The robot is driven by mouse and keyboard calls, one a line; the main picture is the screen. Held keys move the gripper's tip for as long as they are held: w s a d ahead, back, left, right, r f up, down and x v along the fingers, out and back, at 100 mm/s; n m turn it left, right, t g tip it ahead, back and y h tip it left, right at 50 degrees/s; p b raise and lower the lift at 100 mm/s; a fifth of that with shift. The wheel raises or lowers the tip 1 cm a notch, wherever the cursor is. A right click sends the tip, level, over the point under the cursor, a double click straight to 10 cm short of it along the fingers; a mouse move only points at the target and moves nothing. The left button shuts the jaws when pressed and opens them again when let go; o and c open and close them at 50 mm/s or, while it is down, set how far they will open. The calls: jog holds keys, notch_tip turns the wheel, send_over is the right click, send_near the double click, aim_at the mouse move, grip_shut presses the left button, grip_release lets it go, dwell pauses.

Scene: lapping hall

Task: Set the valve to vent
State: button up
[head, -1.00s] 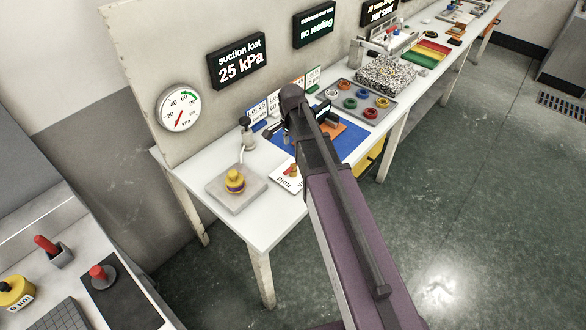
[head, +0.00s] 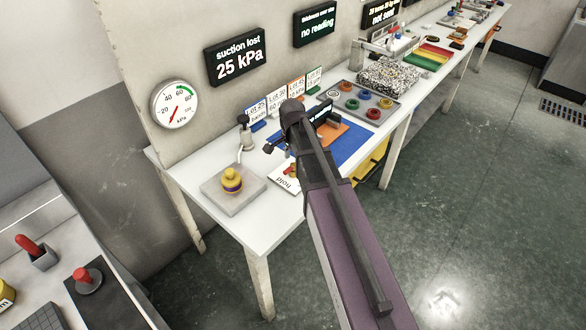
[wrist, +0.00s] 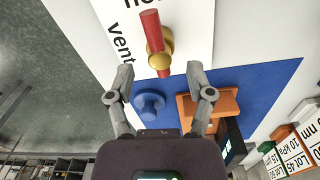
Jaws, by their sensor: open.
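The valve has a red bar handle on a brass hub (wrist: 159,48) and sits on a white plate (wrist: 190,30). In the wrist view the plate shows "vent" to the left of the handle and a cut-off word, "ho", at the top. The handle runs nearly up and down there, between my fingertips and the top edge. In the head view the valve (head: 291,170) is small and partly covered by my arm; "hold" is readable on its plate. My gripper (wrist: 160,71) is open, its fingertips on either side of the handle's lower end, with nothing held.
A blue mat (wrist: 250,85) with a blue knob (wrist: 149,104) and an orange block (wrist: 222,100) lies beside the plate. A brass weight (head: 232,180) on a grey slab and lot cards (head: 297,88) stand near. The display reads suction lost, 25 kPa (head: 235,57).

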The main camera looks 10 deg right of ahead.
jog(key=shift+f+b, duration=1)
jog(key=shift+f, duration=0.25)
jog(key=shift+c, duration=0.2)
grip_shut()
